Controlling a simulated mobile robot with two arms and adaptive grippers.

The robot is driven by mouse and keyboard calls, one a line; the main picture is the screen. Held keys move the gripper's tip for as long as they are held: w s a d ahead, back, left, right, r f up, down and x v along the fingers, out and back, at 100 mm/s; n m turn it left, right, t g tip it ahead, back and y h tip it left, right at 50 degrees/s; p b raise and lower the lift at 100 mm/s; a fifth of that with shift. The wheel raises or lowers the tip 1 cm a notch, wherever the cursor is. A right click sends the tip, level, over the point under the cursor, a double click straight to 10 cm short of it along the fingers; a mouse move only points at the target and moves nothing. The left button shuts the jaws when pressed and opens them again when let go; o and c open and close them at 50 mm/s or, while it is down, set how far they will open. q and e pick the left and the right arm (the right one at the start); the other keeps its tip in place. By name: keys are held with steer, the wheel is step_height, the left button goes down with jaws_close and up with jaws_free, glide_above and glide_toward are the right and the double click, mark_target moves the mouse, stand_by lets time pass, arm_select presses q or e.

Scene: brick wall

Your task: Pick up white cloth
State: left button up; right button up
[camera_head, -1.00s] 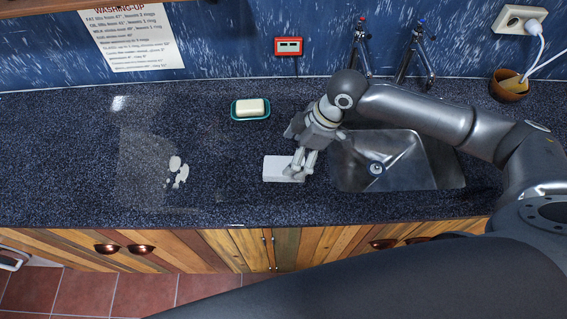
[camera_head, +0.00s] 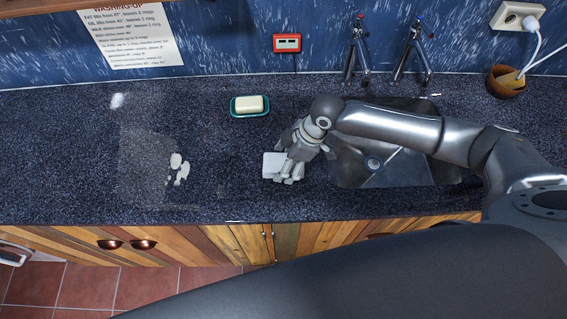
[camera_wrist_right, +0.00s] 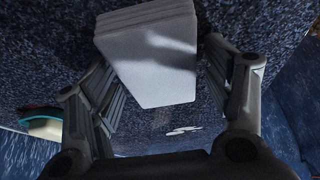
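The white cloth (camera_head: 273,164) lies folded on the dark speckled counter, just left of the sink. In the right wrist view the folded cloth (camera_wrist_right: 152,62) fills the upper middle, with its layered edge at the top. My right gripper (camera_head: 289,170) is down low at the cloth's right part and hides some of it. In the wrist view its two fingers stand wide apart, one on each side of the cloth, with a narrow gap at the right; whether the tips touch the cloth is unclear. My left gripper is not in view.
A soap bar (camera_head: 249,104) sits in a teal dish (camera_head: 234,113) behind the cloth. White spilled patches (camera_head: 177,168) lie on the counter to the left. The metal sink (camera_head: 345,168) and two taps (camera_head: 358,58) are on the right. A brown bowl (camera_head: 507,88) stands at the back right.

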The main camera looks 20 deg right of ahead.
steer(key=c, duration=0.5)
steer(key=shift+c, duration=0.3)
steer(key=shift+w+r+b, duration=0.1)
steer(key=shift+r+b, duration=0.25)
steer(key=shift+r, duration=0.2)
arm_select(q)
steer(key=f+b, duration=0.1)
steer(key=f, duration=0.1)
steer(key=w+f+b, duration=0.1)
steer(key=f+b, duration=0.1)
arm_select(e)
steer(key=s+a+r, duration=0.4)
steer(key=s+r, duration=0.8)
steer(key=s, duration=0.1)
steer(key=shift+s, duration=0.25)
